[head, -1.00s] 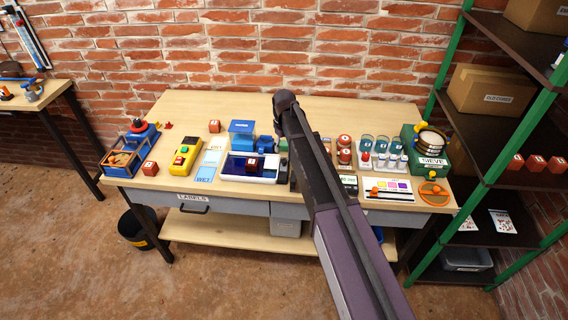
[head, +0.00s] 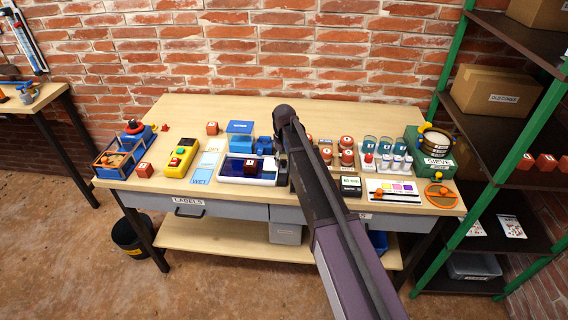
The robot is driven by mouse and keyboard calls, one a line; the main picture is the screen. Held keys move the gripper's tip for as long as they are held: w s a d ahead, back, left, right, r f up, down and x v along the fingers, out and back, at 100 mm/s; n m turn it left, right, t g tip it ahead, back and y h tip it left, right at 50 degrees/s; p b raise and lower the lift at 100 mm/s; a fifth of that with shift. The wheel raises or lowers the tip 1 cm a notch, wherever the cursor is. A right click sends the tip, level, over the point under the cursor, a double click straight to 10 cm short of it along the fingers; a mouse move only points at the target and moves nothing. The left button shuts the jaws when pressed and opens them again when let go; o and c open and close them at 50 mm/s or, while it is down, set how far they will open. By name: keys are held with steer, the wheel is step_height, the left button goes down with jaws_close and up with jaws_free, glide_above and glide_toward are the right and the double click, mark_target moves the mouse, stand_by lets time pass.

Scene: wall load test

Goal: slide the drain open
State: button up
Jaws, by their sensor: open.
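A white tray (head: 232,180) with a dark blue basin stands near the front middle of the bench. A dark red cube (head: 250,167) sits in or over it. I cannot make out a drain or its slide at this size; the tray's right end is close to my arm. My gripper (head: 284,172) points down below the wrist, just right of the tray, mostly hidden by my own arm. What little shows of it is dark and apart from the cube, and it is open with nothing seen in it.
Left of the tray are a yellow control box (head: 181,158), a blue crate (head: 121,154) and red cubes. Right are red jars (head: 347,157), blue-topped jars (head: 386,147) and a green sieve box (head: 431,152). The bench's back strip (head: 300,103) is clear.

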steer(key=shift+f, duration=0.1)
stand_by(0.3)
jaws_close()
steer(key=shift+s, duration=2.25)
jaws_free()
steer(key=shift+w+a, duration=0.1)
steer(key=shift+w, duration=0.1)
